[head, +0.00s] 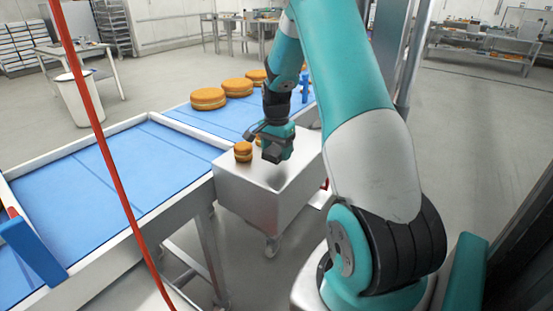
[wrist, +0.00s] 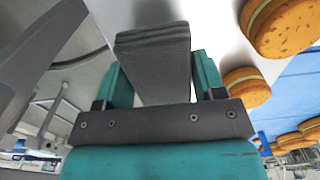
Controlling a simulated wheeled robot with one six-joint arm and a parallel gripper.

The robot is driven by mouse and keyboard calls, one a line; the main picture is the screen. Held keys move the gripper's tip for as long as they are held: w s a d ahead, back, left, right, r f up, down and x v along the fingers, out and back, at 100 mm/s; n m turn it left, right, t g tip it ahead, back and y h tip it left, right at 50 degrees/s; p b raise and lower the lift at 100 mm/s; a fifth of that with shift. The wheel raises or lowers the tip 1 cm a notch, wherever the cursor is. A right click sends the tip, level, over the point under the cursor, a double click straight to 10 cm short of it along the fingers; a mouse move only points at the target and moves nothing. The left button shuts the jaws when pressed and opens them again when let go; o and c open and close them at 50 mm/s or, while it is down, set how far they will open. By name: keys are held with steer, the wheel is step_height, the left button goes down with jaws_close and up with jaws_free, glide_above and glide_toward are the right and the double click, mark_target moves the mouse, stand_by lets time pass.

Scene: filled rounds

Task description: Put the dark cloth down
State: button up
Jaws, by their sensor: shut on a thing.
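My gripper (head: 280,138) is over the metal cart (head: 262,190) in the head view. In the wrist view my gripper (wrist: 156,64) has its teal fingers on either side of the dark cloth (wrist: 153,62), a folded dark grey block with layered edges. The cloth also shows in the head view as a small dark shape (head: 273,152) under the gripper, close above the cart top. I cannot tell whether it touches the surface.
Larger rounds (head: 208,98) lie on the blue conveyor (head: 130,165) behind. The cart's front part is bare. A red cable (head: 95,110) crosses the head view at left.

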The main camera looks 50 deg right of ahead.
mark_target(276, 168)
steer(key=shift+f+p, duration=0.35)
steer(key=shift+f, duration=1.75)
steer(key=shift+f, duration=0.1)
steer(key=o, duration=1)
